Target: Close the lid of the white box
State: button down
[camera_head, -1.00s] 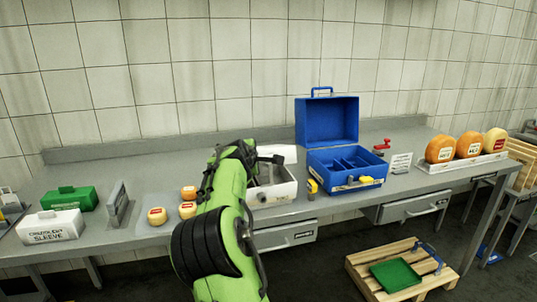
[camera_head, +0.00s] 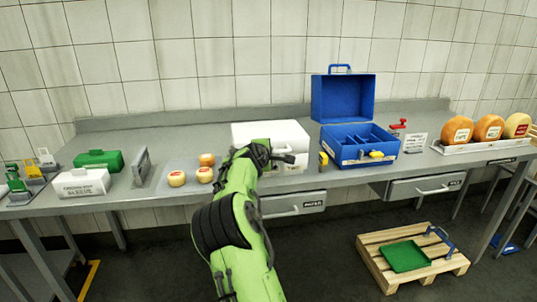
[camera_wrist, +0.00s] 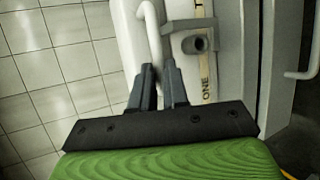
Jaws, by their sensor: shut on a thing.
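The white box (camera_head: 297,168) stands on the grey bench, left of the blue toolbox. Its white lid (camera_head: 270,133) lies over the top of the box and hides the inside. I cannot tell whether the lid is fully seated, as my arm covers part of the front. My gripper (camera_head: 285,155) is at the front edge of the box. In the wrist view, the two dark fingers (camera_wrist: 159,78) are close together around the end of a white handle (camera_wrist: 151,28). A grey latch-like part (camera_wrist: 195,43) is beside the handle.
The open blue toolbox (camera_head: 358,150) stands close on the right. Small cheeses (camera_head: 177,179) on a mat are on the left, near my arm. Large cheese wheels (camera_head: 488,128) are at the far right. A wooden pallet (camera_head: 450,262) is on the floor.

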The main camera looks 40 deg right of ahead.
jog(key=f, duration=0.2)
jog(key=shift+a+f, duration=0.25)
jog(key=shift+f, duration=0.1)
jog(key=c, duration=1.1)
grip_release()
jog(key=shift+s, duration=0.1)
jog(key=shift+a, duration=0.1)
jog(key=v, duration=0.5)
jog(key=r+p+v, duration=0.1)
jog(key=v, duration=0.4)
jog(key=p+v, duration=0.1)
jog(key=v, duration=0.4)
jog(key=shift+s+r, duration=0.15)
jog(key=shift+r, duration=0.2)
